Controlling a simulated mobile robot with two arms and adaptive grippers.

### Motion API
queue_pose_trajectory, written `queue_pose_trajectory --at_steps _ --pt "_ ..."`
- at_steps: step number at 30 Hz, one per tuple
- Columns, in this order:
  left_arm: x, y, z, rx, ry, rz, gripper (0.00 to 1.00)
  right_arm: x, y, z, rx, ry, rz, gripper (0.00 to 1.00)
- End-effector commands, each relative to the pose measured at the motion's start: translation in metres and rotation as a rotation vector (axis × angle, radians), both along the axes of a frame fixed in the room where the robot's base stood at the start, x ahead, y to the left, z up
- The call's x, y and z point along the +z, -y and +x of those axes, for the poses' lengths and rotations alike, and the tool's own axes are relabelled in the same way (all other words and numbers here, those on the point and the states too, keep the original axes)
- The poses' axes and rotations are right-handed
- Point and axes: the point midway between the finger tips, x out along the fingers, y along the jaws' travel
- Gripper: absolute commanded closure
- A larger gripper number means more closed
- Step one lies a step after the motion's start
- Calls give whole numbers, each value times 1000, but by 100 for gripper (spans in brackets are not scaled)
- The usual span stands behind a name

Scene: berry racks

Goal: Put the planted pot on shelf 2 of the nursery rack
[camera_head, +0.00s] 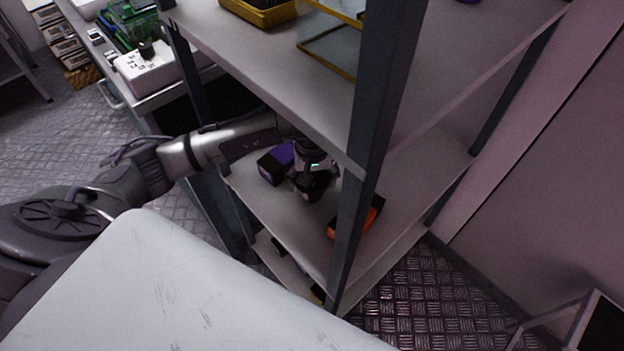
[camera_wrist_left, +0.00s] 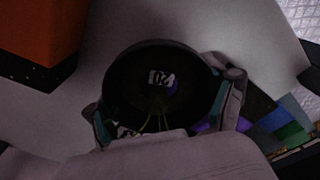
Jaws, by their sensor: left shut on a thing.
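The nursery rack (camera_head: 368,120) has dark posts and pale shelves. My left arm reaches in between its upper shelf and the shelf below (camera_head: 300,235). My left gripper (camera_head: 313,186) is low over that lower shelf. In the left wrist view my left gripper (camera_wrist_left: 168,108) is shut on a round dark pot (camera_wrist_left: 135,68), with one finger at each side of it. A white label with "20" and thin green stems show inside the pot. I cannot tell whether the pot touches the shelf. The pot is hard to make out in the head view. My right gripper is not in view.
A purple box (camera_head: 270,166) stands left of the gripper and an orange box (camera_head: 358,222) right of it, on the same shelf. A yellow tray (camera_head: 262,13) and a glass case (camera_head: 330,45) are on the shelf above. A dark post stands close in front.

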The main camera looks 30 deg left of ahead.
Motion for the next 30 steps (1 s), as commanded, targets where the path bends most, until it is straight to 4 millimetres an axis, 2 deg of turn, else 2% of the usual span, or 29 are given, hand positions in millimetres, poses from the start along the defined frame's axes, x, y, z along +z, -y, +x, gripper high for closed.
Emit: queue_pose_trajectory --at_steps 6,7,9,23,26,30 --pt "-2 0 0 0 1 -1 54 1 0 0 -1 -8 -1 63" --pt "-2 0 0 0 0 0 12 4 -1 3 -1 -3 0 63" --pt "-2 0 0 0 0 0 1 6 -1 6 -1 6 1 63" --pt "2 0 0 0 0 0 0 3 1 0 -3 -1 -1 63" --pt "19 0 1 -2 6 0 0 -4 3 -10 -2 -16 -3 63" --pt "45 1 0 -1 5 0 0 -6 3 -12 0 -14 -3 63"
